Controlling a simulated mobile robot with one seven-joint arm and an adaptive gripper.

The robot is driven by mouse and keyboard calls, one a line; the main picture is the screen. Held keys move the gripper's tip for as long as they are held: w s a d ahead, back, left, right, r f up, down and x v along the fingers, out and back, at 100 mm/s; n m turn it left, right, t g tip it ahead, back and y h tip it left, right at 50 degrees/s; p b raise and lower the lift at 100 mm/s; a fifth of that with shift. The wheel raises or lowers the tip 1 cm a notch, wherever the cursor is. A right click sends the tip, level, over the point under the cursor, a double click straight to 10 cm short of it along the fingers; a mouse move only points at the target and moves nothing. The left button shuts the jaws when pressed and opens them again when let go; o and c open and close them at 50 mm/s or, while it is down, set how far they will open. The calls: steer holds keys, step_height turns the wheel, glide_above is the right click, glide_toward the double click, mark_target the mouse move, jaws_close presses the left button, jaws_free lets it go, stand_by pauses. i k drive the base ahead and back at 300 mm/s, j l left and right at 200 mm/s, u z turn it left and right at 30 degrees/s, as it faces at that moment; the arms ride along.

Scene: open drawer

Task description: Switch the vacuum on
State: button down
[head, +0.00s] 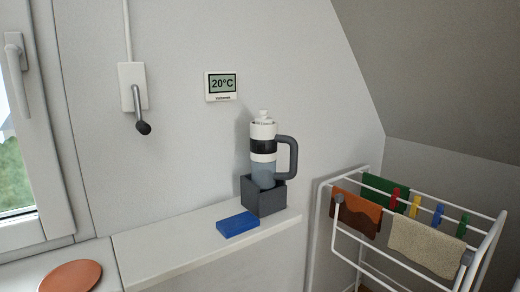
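A handheld vacuum (262,150) stands upright in a dark grey holder (264,196) on a white ledge. It has a white top, a black band, a bluish-grey clear lower part and a dark grey loop handle (291,157) on its right side. A small white piece sits on its top. I cannot make out which part is its switch. My gripper is not in the head view.
A blue block (238,224) lies on the ledge (165,238) left of the holder. A drying rack (333,232) with cloths and pegs stands at right. A thermostat (221,86) and a crank handle (139,105) are on the wall. A brown disc (70,277) lies lower left.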

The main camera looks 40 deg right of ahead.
mark_target(264, 174)
steer(key=k+l+z, duration=0.1)
steer(key=z, duration=0.3)
steer(key=l+z, duration=0.55)
steer(key=z, duration=0.25)
steer(key=k, duration=0.05)
